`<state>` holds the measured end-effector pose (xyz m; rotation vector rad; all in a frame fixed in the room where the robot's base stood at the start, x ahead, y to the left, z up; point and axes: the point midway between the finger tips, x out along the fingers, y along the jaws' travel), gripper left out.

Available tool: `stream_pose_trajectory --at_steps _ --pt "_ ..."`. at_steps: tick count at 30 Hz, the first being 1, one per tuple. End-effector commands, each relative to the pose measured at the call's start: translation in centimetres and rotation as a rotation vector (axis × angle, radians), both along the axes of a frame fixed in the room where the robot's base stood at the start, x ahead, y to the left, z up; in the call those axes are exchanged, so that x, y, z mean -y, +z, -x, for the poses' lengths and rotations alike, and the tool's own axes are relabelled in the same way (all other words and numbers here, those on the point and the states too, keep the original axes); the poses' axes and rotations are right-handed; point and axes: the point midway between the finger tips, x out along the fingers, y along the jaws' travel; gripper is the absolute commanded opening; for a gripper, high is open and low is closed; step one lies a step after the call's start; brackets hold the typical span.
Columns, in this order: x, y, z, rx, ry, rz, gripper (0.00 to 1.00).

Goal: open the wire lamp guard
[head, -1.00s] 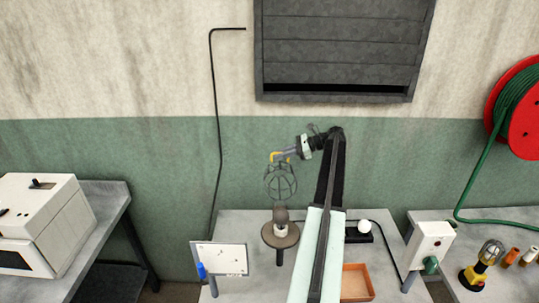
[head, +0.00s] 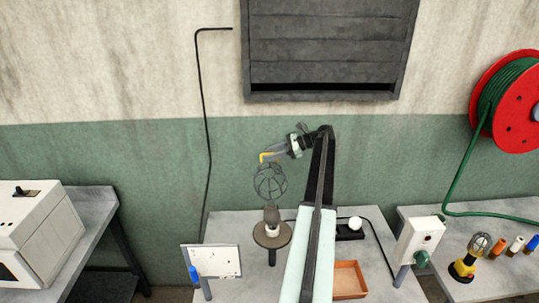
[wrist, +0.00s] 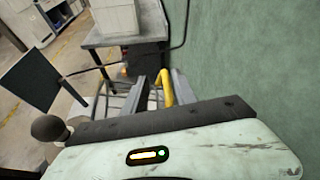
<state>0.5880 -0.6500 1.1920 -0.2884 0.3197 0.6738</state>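My gripper (head: 277,152) reaches that piece from the upper right. In the wrist view the yellow piece (wrist: 166,87) lies between my two grey fingers (wrist: 158,90), close to the right one. I cannot tell whether they clamp it. Grey bars, possibly the guard, show beside the left finger. A dark round knob shows at the lower left.
A white panel (head: 222,261) with a blue item (head: 193,274) stands left of the lamp. An orange tray (head: 349,280) and white ball (head: 355,223) are right of my arm. A second caged lamp (head: 470,260) stands on the right bench. The wall is close behind.

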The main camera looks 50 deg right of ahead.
Motion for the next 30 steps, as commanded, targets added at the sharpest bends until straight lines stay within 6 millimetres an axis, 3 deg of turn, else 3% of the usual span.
stream_pose_trajectory --at_steps 13,27,30 --pt "4.1 3.0 5.2 0.000 0.000 0.000 0.33" --pt "4.2 2.9 5.4 0.001 0.001 0.000 0.33" --pt "4.2 3.9 5.4 0.001 0.001 0.000 0.33"
